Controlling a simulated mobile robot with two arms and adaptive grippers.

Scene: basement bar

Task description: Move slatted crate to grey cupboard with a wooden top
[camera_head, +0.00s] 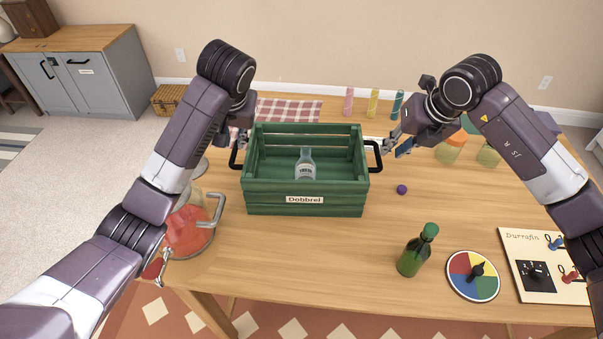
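The green slatted crate (306,195) stands upright on the wooden table, with a "Dobbrel" label on its front. A clear bottle (306,168) is inside it. Black handles stick out at its left and right ends. My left gripper (233,138) is beside the left handle, its fingers apart. My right gripper (396,147) is just right of the right handle, its fingers apart. Neither clearly holds a handle. The grey cupboard with a wooden top (82,80) stands on the floor at the back left, against the wall.
The cupboard top has a brown box (29,18) at its left; its right part is clear. A wicker case (167,99) is on the floor. On the table (330,265) are a red-lidded jar (187,235), green bottle (416,252), purple ball (402,189), colour wheel (473,274) and game board (540,262).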

